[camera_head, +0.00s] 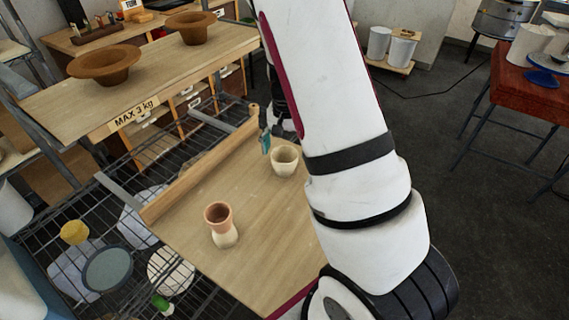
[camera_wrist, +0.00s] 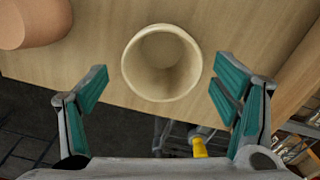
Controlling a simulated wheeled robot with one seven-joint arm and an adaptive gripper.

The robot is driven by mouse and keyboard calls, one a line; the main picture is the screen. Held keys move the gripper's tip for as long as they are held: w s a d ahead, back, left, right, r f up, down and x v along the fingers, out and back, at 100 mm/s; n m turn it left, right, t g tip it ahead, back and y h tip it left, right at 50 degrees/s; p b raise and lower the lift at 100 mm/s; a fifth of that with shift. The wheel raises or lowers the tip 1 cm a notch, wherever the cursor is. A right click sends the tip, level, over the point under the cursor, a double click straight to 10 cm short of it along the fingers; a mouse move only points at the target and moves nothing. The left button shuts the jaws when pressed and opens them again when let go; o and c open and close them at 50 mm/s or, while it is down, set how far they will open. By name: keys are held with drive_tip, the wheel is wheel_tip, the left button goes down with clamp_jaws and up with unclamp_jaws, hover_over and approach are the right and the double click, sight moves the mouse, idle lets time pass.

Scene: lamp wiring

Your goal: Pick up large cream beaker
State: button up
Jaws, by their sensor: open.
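A wide cream beaker (camera_head: 285,161) stands upright and empty on the wooden shelf board, beside my arm. In the wrist view I look down into the cream beaker (camera_wrist: 162,62), its round rim between and just ahead of my fingers. My gripper (camera_wrist: 162,88) is open, with a teal-padded finger to each side and a gap to the beaker on both sides. In the head view only one teal finger of my gripper (camera_head: 266,143) shows, just left of the beaker; the rest is hidden behind my arm.
A terracotta cup (camera_head: 218,214) sits on or in a smaller cream vessel (camera_head: 225,237) nearer on the same board (camera_head: 262,222); the cup also shows in the wrist view (camera_wrist: 35,22). A raised wooden ledge (camera_head: 195,170) borders the left. An upper shelf (camera_head: 140,85) holds two brown bowls.

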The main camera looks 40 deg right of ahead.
sight(285, 161)
drive_tip(key=shift+f+p, duration=0.5)
drive_tip(key=shift+f, duration=2.05)
drive_tip(key=c, duration=1.3)
